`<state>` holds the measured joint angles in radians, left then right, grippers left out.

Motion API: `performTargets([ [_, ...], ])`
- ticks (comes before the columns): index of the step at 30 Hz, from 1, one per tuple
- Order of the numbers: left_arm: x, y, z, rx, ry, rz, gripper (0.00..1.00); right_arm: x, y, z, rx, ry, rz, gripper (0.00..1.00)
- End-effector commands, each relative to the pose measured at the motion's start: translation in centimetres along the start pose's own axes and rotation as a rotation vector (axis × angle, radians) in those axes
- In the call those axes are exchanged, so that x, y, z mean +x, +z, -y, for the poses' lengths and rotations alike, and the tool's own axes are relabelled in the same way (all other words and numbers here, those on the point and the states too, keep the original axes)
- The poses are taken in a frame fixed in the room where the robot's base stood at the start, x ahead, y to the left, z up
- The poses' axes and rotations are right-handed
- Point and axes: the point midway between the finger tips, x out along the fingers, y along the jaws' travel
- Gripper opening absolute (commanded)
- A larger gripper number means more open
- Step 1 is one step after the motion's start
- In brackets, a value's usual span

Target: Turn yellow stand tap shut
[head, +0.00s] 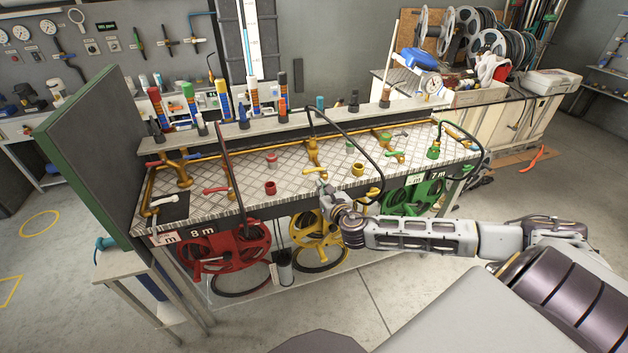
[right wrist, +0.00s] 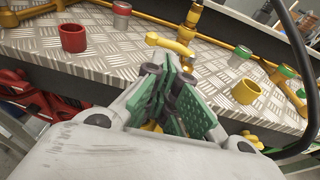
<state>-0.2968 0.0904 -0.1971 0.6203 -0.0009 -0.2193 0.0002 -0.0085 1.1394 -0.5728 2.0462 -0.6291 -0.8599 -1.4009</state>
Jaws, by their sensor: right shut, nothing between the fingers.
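The yellow stand tap (head: 313,152) rises from the chequer-plate bench top near the middle, with its yellow lever (head: 316,170) on the front side. In the right wrist view the yellow lever (right wrist: 170,43) lies crosswise just beyond the fingertips. My right gripper (head: 325,187) is at the bench's front edge, just in front of the tap. In the right wrist view its green-padded fingers (right wrist: 178,78) are closed together with nothing between them. They look apart from the lever, though the exact gap is hard to tell. My left gripper is not in view.
A yellow cup (head: 358,169) stands right of the tap and a red cup (head: 270,188) left of it. Black hoses arch over the bench. Red (head: 232,252), yellow (head: 318,240) and green (head: 415,196) hose reels hang below the front edge.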

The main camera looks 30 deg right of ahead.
Motion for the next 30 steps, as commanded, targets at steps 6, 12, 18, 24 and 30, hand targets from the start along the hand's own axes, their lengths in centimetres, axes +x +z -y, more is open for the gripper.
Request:
performTargets([
  [6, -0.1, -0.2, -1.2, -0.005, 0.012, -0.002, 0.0, 2.0, 0.0, 0.0, 0.001, -0.001, 0.0, 0.0],
  [12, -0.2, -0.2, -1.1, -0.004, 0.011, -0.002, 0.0, 3.7, 0.1, 0.0, 0.002, -0.001, 0.0, 0.0],
  [18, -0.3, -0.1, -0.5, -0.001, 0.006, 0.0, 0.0, 5.5, 0.1, 0.0, 0.002, -0.001, 0.0, 0.0],
  [24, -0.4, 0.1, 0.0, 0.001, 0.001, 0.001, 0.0, 6.7, 0.0, 0.0, 0.0, 0.0, 0.0, 0.0],
  [30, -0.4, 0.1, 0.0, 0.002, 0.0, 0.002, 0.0, 7.1, -0.1, 0.0, 0.0, 0.0, -0.001, 0.0],
])
